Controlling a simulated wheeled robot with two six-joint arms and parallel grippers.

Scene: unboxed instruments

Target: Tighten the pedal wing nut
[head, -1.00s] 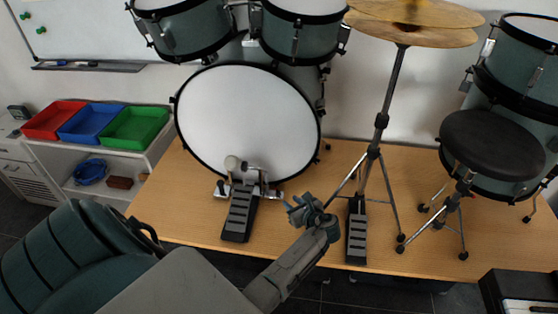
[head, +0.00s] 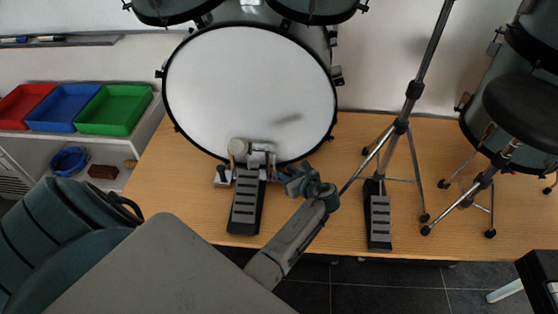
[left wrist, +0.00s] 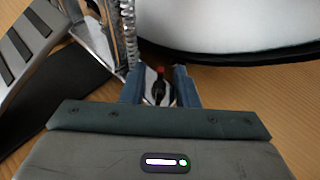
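The bass drum pedal (head: 246,200) stands on the wooden platform at the foot of the bass drum (head: 250,95). In the left wrist view its ribbed footboard (left wrist: 30,42) and a spring (left wrist: 129,32) show at the upper left. My left gripper (head: 297,182) is just right of the pedal's frame, low by the drum hoop. In the left wrist view the gripper (left wrist: 160,88) has its fingers apart, with a small dark, red-tipped piece (left wrist: 159,84), which may be the wing nut, between them. Gaps show beside it; contact is unclear. My right gripper is out of view.
A hi-hat stand with its pedal (head: 378,215) stands to the right, its legs spread near my left arm. A black stool (head: 520,105) is farther right. Red, blue and green trays (head: 115,110) sit on a shelf at left. The platform's front edge is close.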

